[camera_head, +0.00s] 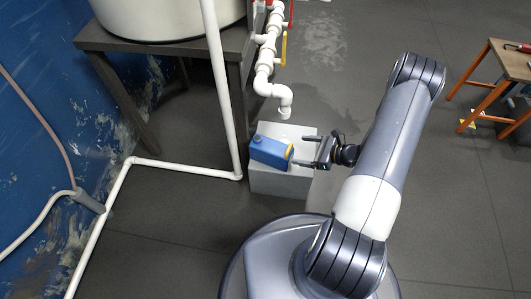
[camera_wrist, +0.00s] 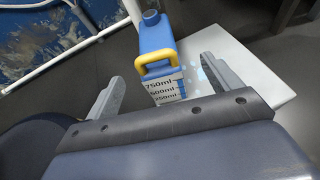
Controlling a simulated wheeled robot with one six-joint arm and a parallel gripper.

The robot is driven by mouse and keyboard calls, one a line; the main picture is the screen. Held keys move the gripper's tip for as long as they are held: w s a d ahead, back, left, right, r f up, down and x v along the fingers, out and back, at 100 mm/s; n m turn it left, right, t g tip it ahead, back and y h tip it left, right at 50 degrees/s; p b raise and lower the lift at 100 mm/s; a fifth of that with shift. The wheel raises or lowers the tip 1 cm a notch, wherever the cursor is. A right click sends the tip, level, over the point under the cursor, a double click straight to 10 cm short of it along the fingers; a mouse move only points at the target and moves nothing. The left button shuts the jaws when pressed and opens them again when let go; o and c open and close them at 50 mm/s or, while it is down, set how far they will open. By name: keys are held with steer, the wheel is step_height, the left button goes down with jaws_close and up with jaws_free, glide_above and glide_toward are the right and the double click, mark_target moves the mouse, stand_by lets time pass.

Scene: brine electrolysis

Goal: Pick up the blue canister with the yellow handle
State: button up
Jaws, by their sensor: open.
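The blue canister (camera_head: 268,150) with a yellow handle (camera_head: 290,152) stands on a pale grey block (camera_head: 280,184) in the head view. In the wrist view the canister (camera_wrist: 153,38) shows its blue cap, its yellow handle (camera_wrist: 156,60) facing me, and a white volume scale below it. My gripper (camera_head: 308,151) is open just to the right of the canister, level with its handle side. In the wrist view its two fingers (camera_wrist: 164,82) stand apart on either side of the handle, with nothing held. Whether they touch the canister cannot be told.
A white pipe with a downward outlet (camera_head: 285,112) hangs just above and behind the canister. A white vertical pipe (camera_head: 222,90) and a dark table (camera_head: 170,45) with a tank stand to the left. An orange-legged table (camera_head: 490,75) stands far right. Floor between is clear.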

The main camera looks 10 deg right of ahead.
mark_target(280, 148)
steer(key=x, duration=0.4)
steer(key=shift+a+f+b, duration=0.1)
steer(key=shift+b, duration=0.3)
steer(key=shift+s+a+b+x, duration=0.1)
steer(key=shift+b+x, duration=0.35)
steer(key=shift+x, duration=0.9)
steer(key=shift+s+a+b+x, duration=0.1)
steer(key=shift+b+x, duration=0.35)
steer(key=shift+x, duration=0.85)
steer(key=shift+c, duration=0.2)
jaws_close()
steer(key=shift+r, duration=0.25)
